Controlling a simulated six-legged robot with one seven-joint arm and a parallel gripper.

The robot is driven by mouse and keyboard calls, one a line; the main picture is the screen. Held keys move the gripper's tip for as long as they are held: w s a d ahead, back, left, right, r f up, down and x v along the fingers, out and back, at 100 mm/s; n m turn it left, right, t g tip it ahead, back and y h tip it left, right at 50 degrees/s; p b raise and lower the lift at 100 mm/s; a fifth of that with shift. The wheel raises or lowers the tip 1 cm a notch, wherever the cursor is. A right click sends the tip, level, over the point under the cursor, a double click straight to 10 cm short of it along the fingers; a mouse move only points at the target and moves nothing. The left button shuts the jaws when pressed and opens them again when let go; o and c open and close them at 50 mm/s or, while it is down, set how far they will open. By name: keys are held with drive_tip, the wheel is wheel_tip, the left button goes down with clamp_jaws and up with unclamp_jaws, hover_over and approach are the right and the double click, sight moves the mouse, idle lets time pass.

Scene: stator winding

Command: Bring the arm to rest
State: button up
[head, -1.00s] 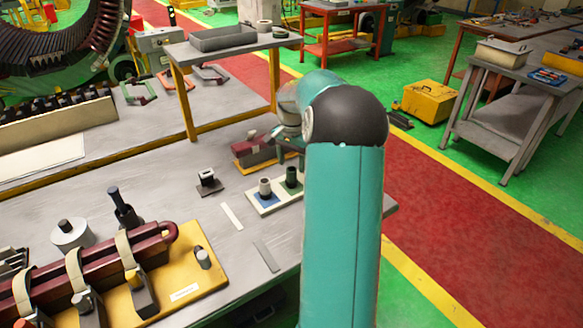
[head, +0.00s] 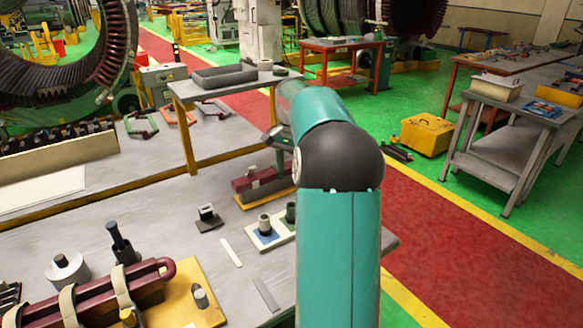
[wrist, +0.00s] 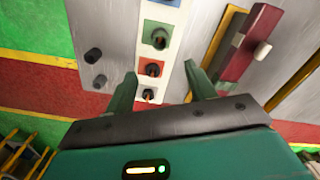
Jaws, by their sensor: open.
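My gripper (wrist: 163,90) shows in the wrist view with its two green fingers spread apart and nothing between them. It is above the bench edge, over the end of a white board (wrist: 172,50) with coloured squares and several sockets or pegs. In the head view my teal arm with its dark round joint rises at centre right, and my gripper is mostly hidden behind it. The board (head: 286,226) lies on the grey bench (head: 190,240) just left of my arm, partly covered by it.
A dark red bar in a holder (head: 262,185) stands behind the board. A yellow fixture plate (head: 205,312) with a dark red coil (head: 100,295) is at front left. A raised grey shelf (head: 220,82) stands behind. The red floor lane (head: 450,250) at right is clear.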

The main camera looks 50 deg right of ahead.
idle(0.3)
drive_tip(key=s+a+r+n+t+h, duration=0.15)
drive_tip(key=a+r+n, duration=0.25)
drive_tip(key=a, duration=0.8)
drive_tip(key=s+a+r+n+t, duration=0.1)
drive_tip(key=s+a+r+n, duration=0.15)
drive_tip(key=a, duration=0.95)
drive_tip(key=s+a+f+n+t, duration=0.1)
drive_tip(key=s+a+f+n, duration=0.1)
drive_tip(key=s+a+n, duration=0.2)
drive_tip(key=s+a+f+n+t+y, duration=0.1)
drive_tip(key=s+a+n, duration=0.4)
drive_tip(key=s+a, duration=0.5)
drive_tip(key=shift+s+a+f+t, duration=0.3)
drive_tip(key=shift+a+f+t, duration=0.25)
drive_tip(key=shift+a+f, duration=0.15)
